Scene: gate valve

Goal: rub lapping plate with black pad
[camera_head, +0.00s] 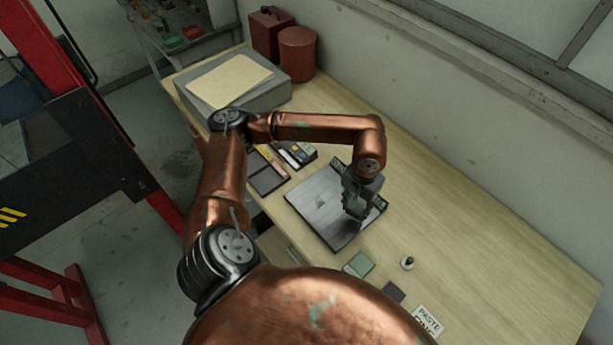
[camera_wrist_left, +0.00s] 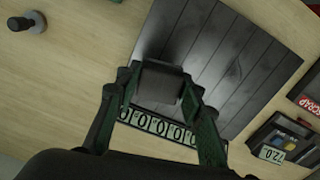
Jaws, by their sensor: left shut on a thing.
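The lapping plate (camera_head: 318,205) is a dark grey square with grooves, lying flat on the wooden bench; it also shows in the left wrist view (camera_wrist_left: 235,65). My left gripper (camera_head: 355,218) is over the plate's right part, pointing down. In the left wrist view the left gripper (camera_wrist_left: 160,84) is shut on a small dark block, which looks to be the black pad (camera_wrist_left: 158,80). The pad's lower face is hidden, so I cannot tell if it touches the plate. My right gripper is not in view.
A strip of numbered tags (camera_wrist_left: 165,128) runs along one plate edge. A green square (camera_head: 358,264), a small dark square (camera_head: 393,292), a black-knobbed piece (camera_head: 407,263) and a paste label (camera_head: 428,318) lie nearby. Trays (camera_head: 268,176) sit left of the plate. The bench's right side is clear.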

